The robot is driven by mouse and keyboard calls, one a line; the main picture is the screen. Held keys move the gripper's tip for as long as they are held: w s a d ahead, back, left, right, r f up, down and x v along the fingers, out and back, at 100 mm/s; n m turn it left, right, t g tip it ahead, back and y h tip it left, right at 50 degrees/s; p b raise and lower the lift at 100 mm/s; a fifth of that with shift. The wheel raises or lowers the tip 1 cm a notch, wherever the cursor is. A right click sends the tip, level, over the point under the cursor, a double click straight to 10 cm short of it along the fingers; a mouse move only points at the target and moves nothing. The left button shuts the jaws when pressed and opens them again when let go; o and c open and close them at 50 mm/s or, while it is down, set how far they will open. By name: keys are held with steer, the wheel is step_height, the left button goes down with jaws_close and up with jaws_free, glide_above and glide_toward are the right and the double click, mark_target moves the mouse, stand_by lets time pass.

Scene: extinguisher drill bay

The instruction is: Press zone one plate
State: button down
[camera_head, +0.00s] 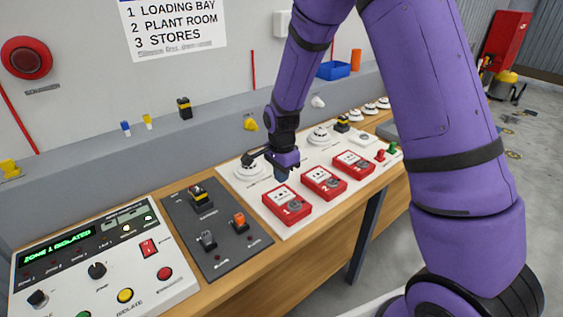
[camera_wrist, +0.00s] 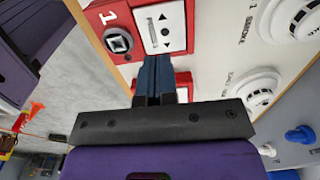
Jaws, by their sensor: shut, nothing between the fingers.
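The zone one call point (camera_head: 287,208) is a red box marked 1, nearest of three on the white board. Its pale plate (camera_head: 282,196) faces up, beside a round grey key part. In the wrist view, the plate (camera_wrist: 163,27) shows a black dot and arrows, with the 1 and the round part to its left. My gripper (camera_head: 281,176) is shut and empty, pointing down just behind the call point. In the wrist view, the dark blue fingertips (camera_wrist: 154,60) overlap the lower edge of the red box; I cannot tell whether they touch it.
Call points 2 (camera_head: 323,183) and 3 (camera_head: 354,164) stand to the right. The control panel (camera_head: 100,262) at left reads "ZONE 1 ISOLATED". A dark switch board (camera_head: 218,255) lies between.

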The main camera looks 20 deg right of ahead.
mark_target(282, 196)
steer(key=shift+f, duration=2.95)
steer(key=shift+f, duration=0.1)
steer(key=shift+s+f, duration=0.2)
steer(key=shift+f, duration=0.75)
steer(key=shift+r, duration=0.2)
step_height(282, 196, up, 14)
steer(key=shift+w, duration=0.2)
